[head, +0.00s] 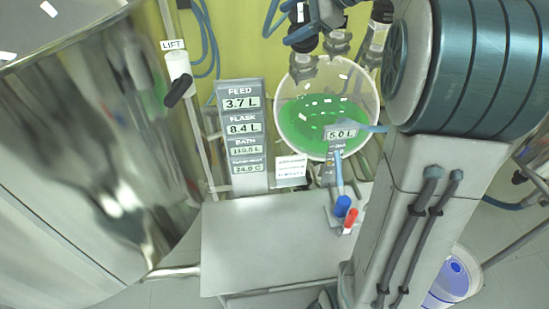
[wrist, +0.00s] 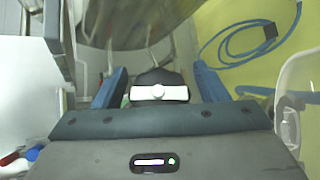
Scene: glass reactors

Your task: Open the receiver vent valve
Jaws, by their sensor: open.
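In the wrist view my gripper (wrist: 160,72) is open, with one blue finger on each side. A black fitting with a white crossbar (wrist: 158,92) shows between the fingers, with gaps on both sides. I cannot tell whether it is the receiver vent valve. My arm covers the right side, and I cannot make out my gripper there.
A large shiny metal vessel (head: 90,150) fills the left. A LIFT post (head: 178,65) with a black lever and a readout panel (head: 241,135) stand beside it. A pale bench top (head: 270,245) is mostly clear. A blue hose (wrist: 240,45) hangs on the yellow wall.

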